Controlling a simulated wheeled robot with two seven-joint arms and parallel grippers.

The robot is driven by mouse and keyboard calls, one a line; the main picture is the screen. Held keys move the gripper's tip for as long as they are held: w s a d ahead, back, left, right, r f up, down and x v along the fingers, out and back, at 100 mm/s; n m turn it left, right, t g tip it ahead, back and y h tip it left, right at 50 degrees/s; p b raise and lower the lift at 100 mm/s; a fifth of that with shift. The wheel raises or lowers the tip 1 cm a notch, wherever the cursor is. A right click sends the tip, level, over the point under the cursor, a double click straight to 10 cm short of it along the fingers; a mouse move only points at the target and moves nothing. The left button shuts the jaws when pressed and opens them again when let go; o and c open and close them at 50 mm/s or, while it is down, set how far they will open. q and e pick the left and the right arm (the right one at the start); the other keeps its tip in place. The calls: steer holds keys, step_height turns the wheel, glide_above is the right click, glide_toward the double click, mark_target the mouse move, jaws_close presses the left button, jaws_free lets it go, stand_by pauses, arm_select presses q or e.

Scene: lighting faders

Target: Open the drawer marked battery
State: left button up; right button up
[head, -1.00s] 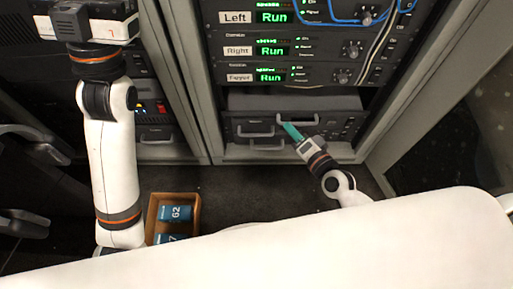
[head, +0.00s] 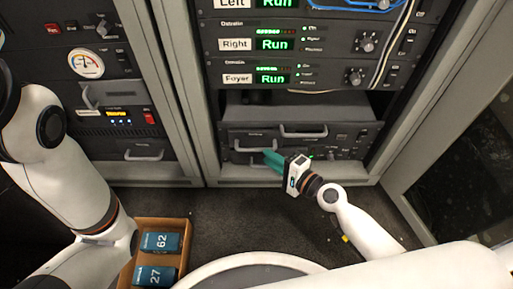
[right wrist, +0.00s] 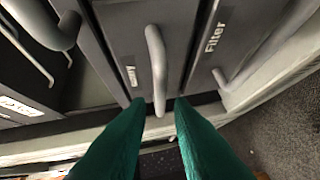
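A row of small drawers with grey bar handles sits at the bottom of the right-hand rack. My right gripper (head: 272,160), with green fingers, is at the left part of this drawer unit (head: 345,137), in front of the lower handle. In the right wrist view its fingers (right wrist: 158,120) are apart, and a vertical grey handle (right wrist: 156,65) stands ahead in line with the gap. The small label beside this handle is too blurred to read surely. The neighbouring drawer (right wrist: 207,60) at right is marked Filter. My left gripper is outside the head view.
Rack units marked Right and Foyer (head: 290,75) stand above the drawers. An open cardboard box (head: 185,232) with blue packs marked 62 and 27 is on the floor at lower left. An open rack door (head: 440,150) stands at right.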

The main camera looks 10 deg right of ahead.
mark_target(256, 149)
steer(key=x, duration=0.6)
steer(key=shift+f, duration=0.1)
steer(key=shift+c, duration=0.3)
jaws_close()
